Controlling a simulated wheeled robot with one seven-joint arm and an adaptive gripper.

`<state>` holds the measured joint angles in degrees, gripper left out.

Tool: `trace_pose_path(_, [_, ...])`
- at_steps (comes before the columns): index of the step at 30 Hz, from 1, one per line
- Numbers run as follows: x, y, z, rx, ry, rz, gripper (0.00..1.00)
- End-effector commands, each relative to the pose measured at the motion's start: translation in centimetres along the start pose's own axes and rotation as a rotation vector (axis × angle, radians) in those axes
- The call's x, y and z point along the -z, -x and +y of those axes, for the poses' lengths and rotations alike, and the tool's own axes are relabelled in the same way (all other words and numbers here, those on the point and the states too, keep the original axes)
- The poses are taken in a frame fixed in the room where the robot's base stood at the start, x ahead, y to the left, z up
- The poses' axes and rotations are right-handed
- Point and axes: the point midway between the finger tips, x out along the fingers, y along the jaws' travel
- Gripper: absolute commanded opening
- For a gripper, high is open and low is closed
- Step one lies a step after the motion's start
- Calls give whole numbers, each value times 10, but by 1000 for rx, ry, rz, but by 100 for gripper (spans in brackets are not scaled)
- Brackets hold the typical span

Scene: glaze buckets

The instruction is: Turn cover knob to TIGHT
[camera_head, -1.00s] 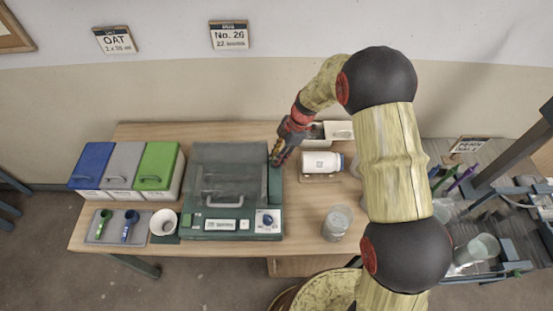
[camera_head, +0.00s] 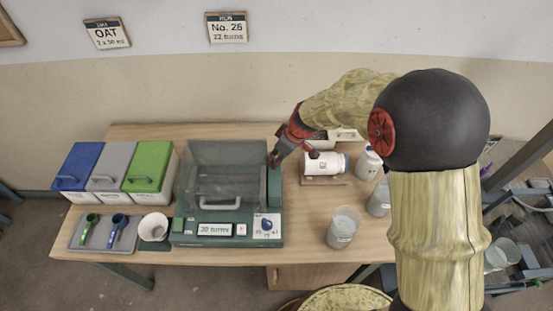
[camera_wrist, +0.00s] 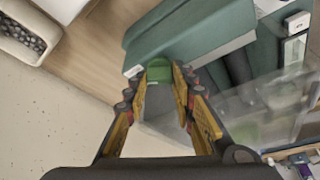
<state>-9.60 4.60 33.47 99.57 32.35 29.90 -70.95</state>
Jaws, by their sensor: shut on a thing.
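The dark green machine (camera_head: 182,238) stands on the table with a clear grey cover (camera_head: 225,165) over its top. A green block (camera_head: 275,186) rises along the cover's right side. My gripper (camera_head: 273,160) reaches down to the top of that block. In the wrist view my gripper (camera_wrist: 161,74) is shut on a small bright green piece (camera_wrist: 159,70), which looks like the cover knob. The fingers hide its sides, and no TIGHT mark can be read. A blue dial (camera_head: 267,225) is on the front panel, apart from my gripper, beside a display reading "30 turns" (camera_head: 215,230).
A white bottle (camera_head: 325,163) lies on a holder right of the machine. Clear jars (camera_head: 342,228) stand near the right front. Blue, grey and green lidded bins (camera_head: 147,167), a scoop tray (camera_head: 85,236) and a white cup (camera_head: 153,228) are at left.

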Motion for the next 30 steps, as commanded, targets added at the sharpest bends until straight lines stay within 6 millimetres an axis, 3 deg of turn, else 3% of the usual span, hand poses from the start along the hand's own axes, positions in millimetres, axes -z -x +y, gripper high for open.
trace_pose_path(12, [2, 1, -1, -71, -170, 2, 0])
trace_pose_path(28, [3, 1, 0, -83, -192, 6, 0])
trace_pose_path(29, [3, 1, 0, -83, -192, 6, 26])
trace_pose_path(30, [3, 1, 0, -83, -192, 6, 28])
